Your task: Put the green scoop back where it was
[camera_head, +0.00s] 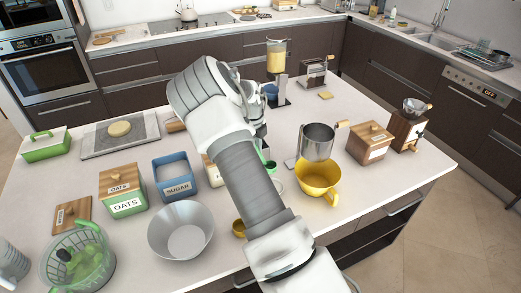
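A small green cup-shaped thing, which looks like the green scoop (270,166), shows just right of my forearm, low over the island counter. My arm hides much of it, and I cannot tell whether it is held or resting. My gripper (263,146) points down behind the forearm, close above the green thing; its fingers are mostly hidden. A green oats canister (126,204) with a wooden top stands at the left. A flat wooden oats lid (73,215) lies beside it. A blue sugar canister (178,189) stands open to the right of the oats canister.
A metal bowl (181,232) and a green basket (78,258) stand at the front left. A cream canister (213,173) is partly hidden by my arm. A wooden box (369,143) stands farther right.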

